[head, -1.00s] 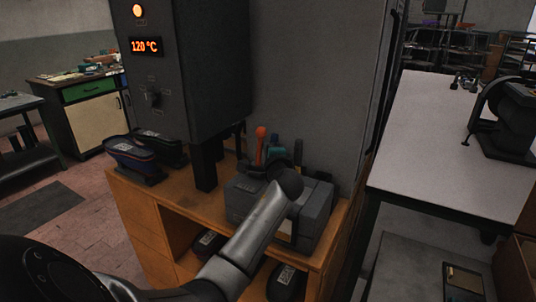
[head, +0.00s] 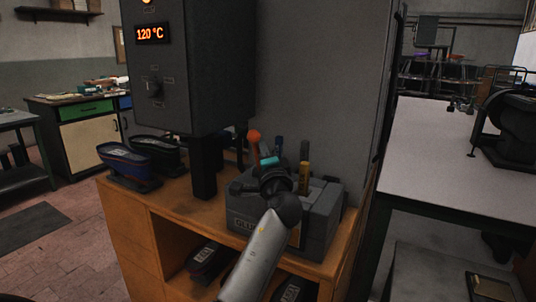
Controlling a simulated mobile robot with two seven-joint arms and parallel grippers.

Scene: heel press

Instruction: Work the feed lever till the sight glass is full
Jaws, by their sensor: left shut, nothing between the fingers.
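The feed lever (head: 255,147), with a round orange-red knob, stands at the back left of a grey metal feed box (head: 314,224) on the wooden bench. My left gripper (head: 267,163) is over the box, shut and empty. Its tip is just right of the lever shaft; I cannot tell whether they touch. An upright tube, dark above and amber below, stands on the box right of the gripper and looks like the sight glass (head: 303,178). My wrist and gripper hide the lever's base and part of the box top. My right gripper is out of view.
The grey press housing (head: 190,80), reading 120 °C, overhangs the bench on a dark post (head: 204,168). Shoe-like items (head: 128,160) stand at the bench's left end. Dark items lie on the shelf below. A pale table (head: 440,160) is at right.

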